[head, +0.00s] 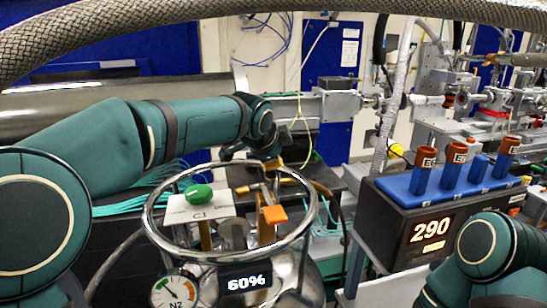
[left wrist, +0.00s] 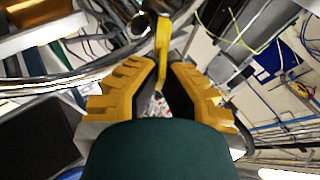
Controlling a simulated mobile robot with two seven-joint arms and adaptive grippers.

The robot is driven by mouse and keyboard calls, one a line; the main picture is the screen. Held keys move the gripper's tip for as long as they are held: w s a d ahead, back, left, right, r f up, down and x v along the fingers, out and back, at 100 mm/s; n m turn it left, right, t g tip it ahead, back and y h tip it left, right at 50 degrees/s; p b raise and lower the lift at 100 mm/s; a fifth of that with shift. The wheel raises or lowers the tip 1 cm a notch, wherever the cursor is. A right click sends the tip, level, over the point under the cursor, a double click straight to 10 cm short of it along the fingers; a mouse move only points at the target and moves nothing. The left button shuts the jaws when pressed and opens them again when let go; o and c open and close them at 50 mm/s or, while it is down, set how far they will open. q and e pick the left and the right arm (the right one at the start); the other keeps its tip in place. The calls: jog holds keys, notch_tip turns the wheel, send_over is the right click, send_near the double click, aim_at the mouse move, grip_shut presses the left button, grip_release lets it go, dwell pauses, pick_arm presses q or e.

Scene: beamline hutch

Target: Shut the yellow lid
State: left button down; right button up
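My left gripper (head: 272,164) is over the far rim of the steel dewar (head: 150,222); it is small and partly hidden in the head view. In the left wrist view its yellow ridged fingers (left wrist: 162,66) stand apart. A narrow yellow strip (left wrist: 162,40) shows between their tips, with slim gaps beside it; I cannot tell whether it touches them. I cannot clearly make out a yellow lid in the head view; the strip may be its edge. My right arm shows at the lower right, with its gripper out of view.
A green knob (head: 199,193) on a white C1 card and an orange block (head: 274,214) sit inside the dewar's ring. A gauge (head: 174,289) and 60% display (head: 245,281) are on its front. A black box (head: 400,235) holding a blue rack stands right.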

pick_arm(q)
jog(key=c, duration=1.1)
grip_release()
jog(key=shift+w+f, duration=0.1)
jog(key=v, duration=1.2)
jog(key=shift+d, duration=0.1)
